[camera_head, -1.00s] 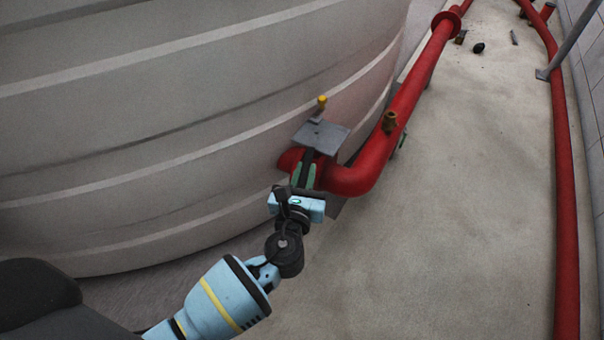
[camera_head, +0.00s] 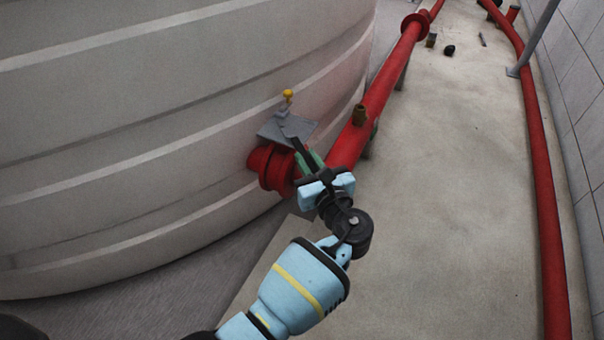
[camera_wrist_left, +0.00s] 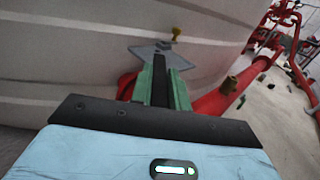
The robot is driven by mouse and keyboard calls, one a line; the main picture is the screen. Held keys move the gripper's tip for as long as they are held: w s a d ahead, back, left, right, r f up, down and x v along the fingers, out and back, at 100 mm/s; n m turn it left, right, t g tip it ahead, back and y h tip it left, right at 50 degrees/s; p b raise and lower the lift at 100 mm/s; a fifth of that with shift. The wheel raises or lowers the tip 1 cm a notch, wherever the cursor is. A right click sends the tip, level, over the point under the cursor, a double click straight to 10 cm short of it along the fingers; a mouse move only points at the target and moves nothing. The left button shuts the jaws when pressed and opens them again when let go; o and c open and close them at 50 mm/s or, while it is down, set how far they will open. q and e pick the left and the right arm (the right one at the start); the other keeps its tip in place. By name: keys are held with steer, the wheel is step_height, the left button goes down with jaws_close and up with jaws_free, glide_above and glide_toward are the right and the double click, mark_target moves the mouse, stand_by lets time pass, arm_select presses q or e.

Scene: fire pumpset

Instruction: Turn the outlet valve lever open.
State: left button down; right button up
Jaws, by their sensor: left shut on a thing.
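The outlet valve lever (camera_head: 298,143) is a dark bar running from a grey plate (camera_head: 270,131) down and to the right. The plate sits above the red flanged outlet pipe at the tank's side. My left gripper (camera_head: 309,160) is shut on the lever, with its green fingers on either side of it. In the left wrist view, the dark lever (camera_wrist_left: 159,82) stands between the green fingers and reaches toward the grey plate (camera_wrist_left: 150,52). The lever's near end is hidden by the gripper. My right gripper is not in view.
The large ribbed tank (camera_head: 150,120) fills the left side. A red pipe (camera_head: 390,85) with a brass fitting (camera_head: 360,115) runs close behind the gripper. A yellow-topped fitting (camera_head: 287,96) rises beyond the plate. The concrete floor (camera_head: 450,200) is clear to the right.

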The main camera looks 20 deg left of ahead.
arm_select(q)
steer(key=shift+w+d+n+g+y+b, duration=0.4)
steer(key=shift+w+d+b, duration=0.05)
steer(key=shift+b, duration=0.05)
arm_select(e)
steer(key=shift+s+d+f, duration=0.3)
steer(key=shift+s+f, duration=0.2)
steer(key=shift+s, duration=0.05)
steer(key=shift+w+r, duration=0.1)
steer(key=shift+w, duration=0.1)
arm_select(q)
steer(key=c, duration=1.7)
jaws_free()
steer(key=o, duration=0.4)
steer(key=shift+c, duration=0.2)
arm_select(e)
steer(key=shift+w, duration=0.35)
